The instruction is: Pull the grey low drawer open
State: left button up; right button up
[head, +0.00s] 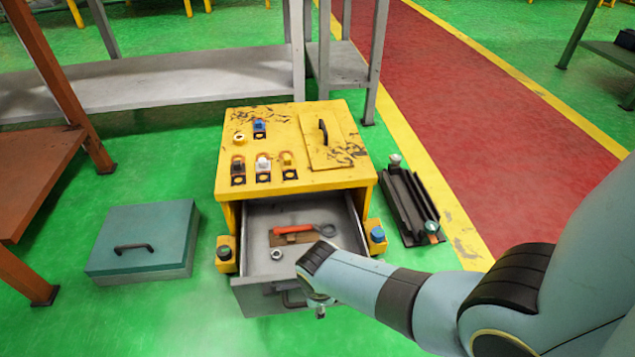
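The grey low drawer (258,292) stands pulled out from under the yellow cabinet (297,155). Inside it lie a red-handled wrench (298,230) on a brown piece and a small ring-shaped nut (276,254). The drawer's handle (291,299) is on its front face, partly hidden by my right arm. My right gripper (320,312) is at the drawer's front, beside the handle. Its fingers are small and mostly hidden, so I cannot tell whether they are open or closed on the handle. My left gripper is out of view.
A teal box with a black handle (143,243) sits on the green floor left of the cabinet. A dark tray (407,205) lies to the right. Padlocks and a black-handled lid (333,145) are on the cabinet top. Grey shelving (180,78) stands behind.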

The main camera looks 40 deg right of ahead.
notch_tip(320, 180, up, 12)
jog(key=s+a, duration=0.1)
jog(key=s, duration=0.1)
dwell(0.4)
jog(key=shift+a+f, duration=0.1)
jog(key=shift+f, duration=0.05)
dwell(0.3)
